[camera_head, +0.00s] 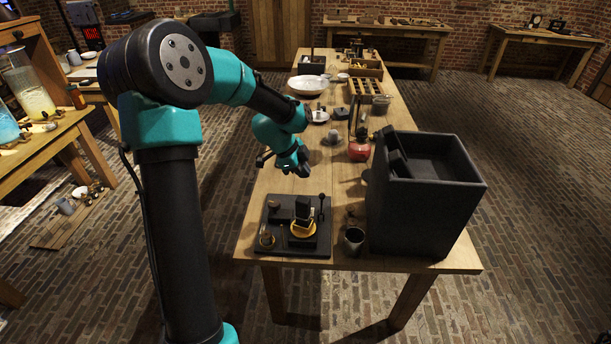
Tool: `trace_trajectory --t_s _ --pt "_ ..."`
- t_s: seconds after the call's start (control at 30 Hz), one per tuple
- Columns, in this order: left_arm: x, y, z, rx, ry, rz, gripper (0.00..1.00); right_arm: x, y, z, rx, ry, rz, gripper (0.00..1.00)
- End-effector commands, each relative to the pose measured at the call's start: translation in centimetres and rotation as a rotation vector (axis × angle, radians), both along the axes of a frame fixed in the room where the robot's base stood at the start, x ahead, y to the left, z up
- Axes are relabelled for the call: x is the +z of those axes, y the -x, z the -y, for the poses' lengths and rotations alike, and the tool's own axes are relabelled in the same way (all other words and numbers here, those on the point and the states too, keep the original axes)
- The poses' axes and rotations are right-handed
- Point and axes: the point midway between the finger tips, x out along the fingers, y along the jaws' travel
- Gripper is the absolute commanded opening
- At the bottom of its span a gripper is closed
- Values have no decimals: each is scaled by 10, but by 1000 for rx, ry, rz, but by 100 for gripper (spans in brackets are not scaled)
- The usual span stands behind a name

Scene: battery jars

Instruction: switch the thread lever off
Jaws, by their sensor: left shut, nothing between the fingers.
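A dark square board (280,246) lies at the near left end of the long wooden table. It carries a brass round base with a dark block (303,214), a small brass piece (267,237) at its left, and a thin dark upright lever with a knob (321,206) at its right. I cannot tell for sure which part is the thread lever or how it is set. My left gripper (304,172) is shut and empty, above the table behind the board and apart from it. My right gripper is not in view.
A tall dark open box (424,208) stands right of the board, with a small grey cup (354,241) between them. A red burner or flask (360,149), white bowl (308,85) and wooden compartment boxes (367,94) stand farther back. Bare tabletop lies around my left gripper.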

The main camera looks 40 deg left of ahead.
Motion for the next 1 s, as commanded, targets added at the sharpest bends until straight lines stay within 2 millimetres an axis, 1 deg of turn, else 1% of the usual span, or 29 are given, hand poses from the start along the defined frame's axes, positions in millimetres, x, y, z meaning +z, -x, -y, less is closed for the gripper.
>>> trace_trajectory --t_s 0.23,0.4,0.47,0.8,0.93,1.0 --pt "0 2 1 -1 -5 7 0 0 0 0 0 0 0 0" --pt "4 15 8 -15 -41 63 0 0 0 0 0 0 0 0" --pt "4 17 10 -20 -51 76 0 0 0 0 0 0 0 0" --pt "2 17 10 -20 -52 78 0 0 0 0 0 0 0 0" --pt "-4 14 12 -20 -52 78 0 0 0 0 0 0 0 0" --pt "-10 11 14 -20 -51 76 0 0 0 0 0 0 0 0"
